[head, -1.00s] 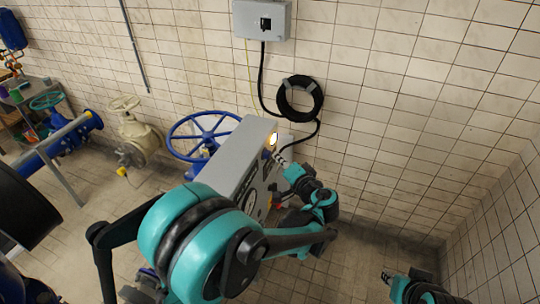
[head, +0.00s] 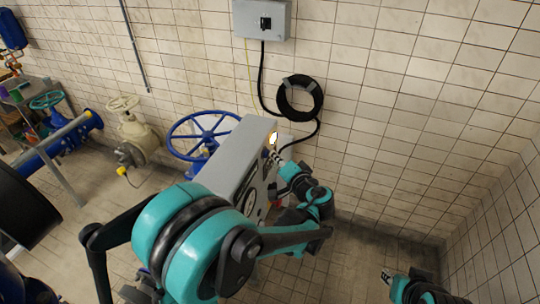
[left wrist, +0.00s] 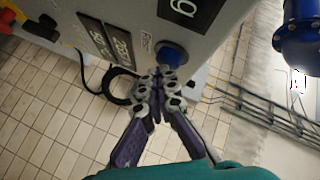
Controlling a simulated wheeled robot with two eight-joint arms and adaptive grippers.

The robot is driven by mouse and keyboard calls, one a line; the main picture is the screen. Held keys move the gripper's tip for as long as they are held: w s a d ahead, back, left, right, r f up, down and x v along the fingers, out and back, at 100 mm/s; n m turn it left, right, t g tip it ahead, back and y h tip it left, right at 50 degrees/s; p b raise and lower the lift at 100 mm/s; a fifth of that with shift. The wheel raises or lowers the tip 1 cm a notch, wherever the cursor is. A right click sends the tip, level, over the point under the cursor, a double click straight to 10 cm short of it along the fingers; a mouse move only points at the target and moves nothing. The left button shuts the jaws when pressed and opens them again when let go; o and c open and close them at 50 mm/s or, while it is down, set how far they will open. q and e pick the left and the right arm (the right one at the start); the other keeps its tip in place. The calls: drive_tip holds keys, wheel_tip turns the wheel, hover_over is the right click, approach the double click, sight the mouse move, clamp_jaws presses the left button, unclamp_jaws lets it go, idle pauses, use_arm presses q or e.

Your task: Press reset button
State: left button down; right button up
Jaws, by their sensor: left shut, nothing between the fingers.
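A grey control box (head: 232,160) stands in the middle of the head view, its panel facing right. In the left wrist view a round blue button (left wrist: 172,54) sticks out of the grey panel (left wrist: 215,25), beside a small label too blurred to read. My left gripper (head: 275,156) is at the upper part of that panel. In the left wrist view its shut, empty fingertips (left wrist: 158,76) are right at the button and overlap its lower edge; I cannot tell if they touch. My right gripper (head: 386,277) is low at the right, far from the box, too small to read.
A lit lamp (head: 272,138) is on the panel just above my left gripper. A blue handwheel (head: 196,136) stands behind the box. A coiled black cable (head: 300,97) hangs on the wall below a grey wall box (head: 262,20). The floor at right is mostly clear.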

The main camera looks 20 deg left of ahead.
use_arm(q)
drive_tip(key=shift+a, duration=0.15)
idle(0.5)
drive_tip(key=shift+a, duration=0.3)
drive_tip(key=shift+d, duration=0.1)
drive_tip(key=shift+d+b, duration=0.3)
drive_tip(key=shift+b, duration=0.15)
drive_tip(key=d+b, duration=0.1)
drive_tip(key=d, duration=0.5)
drive_tip(key=shift+s, duration=0.15)
